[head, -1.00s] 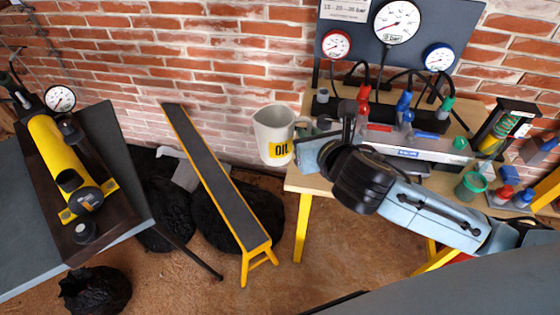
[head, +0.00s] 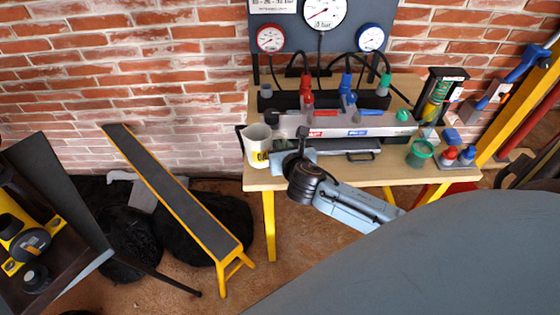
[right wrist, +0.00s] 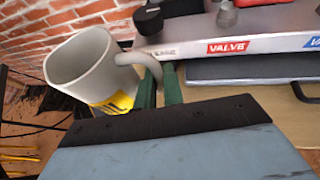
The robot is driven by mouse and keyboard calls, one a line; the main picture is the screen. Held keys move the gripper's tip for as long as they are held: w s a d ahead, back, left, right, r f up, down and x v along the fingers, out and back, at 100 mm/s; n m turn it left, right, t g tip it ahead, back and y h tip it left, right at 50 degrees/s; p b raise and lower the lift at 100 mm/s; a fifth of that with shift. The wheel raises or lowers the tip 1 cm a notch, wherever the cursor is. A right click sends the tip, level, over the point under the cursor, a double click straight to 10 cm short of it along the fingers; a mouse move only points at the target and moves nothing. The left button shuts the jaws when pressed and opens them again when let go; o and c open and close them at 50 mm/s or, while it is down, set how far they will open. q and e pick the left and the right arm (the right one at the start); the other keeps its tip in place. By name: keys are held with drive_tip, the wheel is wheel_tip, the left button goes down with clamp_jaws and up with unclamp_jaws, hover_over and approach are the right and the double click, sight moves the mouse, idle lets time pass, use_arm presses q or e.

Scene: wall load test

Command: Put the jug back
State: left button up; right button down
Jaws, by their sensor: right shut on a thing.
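The white jug (head: 257,143) with a yellow label is at the left end of the wooden workbench (head: 225,178) in the head view. It also shows upright in the right wrist view (right wrist: 82,70), with its handle on the right. My right gripper (right wrist: 160,88) has green fingers closed on that handle. In the head view my right gripper (head: 280,158) is beside the jug, partly hidden by its own wrist. Whether the jug's base touches the bench top is hard to tell. My left gripper is not in view.
A grey valve block (head: 345,124) with red, blue and green fittings stands right behind the gripper. Gauges on a panel (head: 322,40) rise at the back. A green cup (head: 420,153) stands further right.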

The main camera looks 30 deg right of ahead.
drive_tip(key=shift+f+b, duration=0.8)
drive_tip(key=shift+f, duration=1.55)
drive_tip(key=shift+r, duration=0.1)
drive_tip(key=c, duration=1.9)
unclamp_jaws()
drive_tip(key=o, duration=0.4)
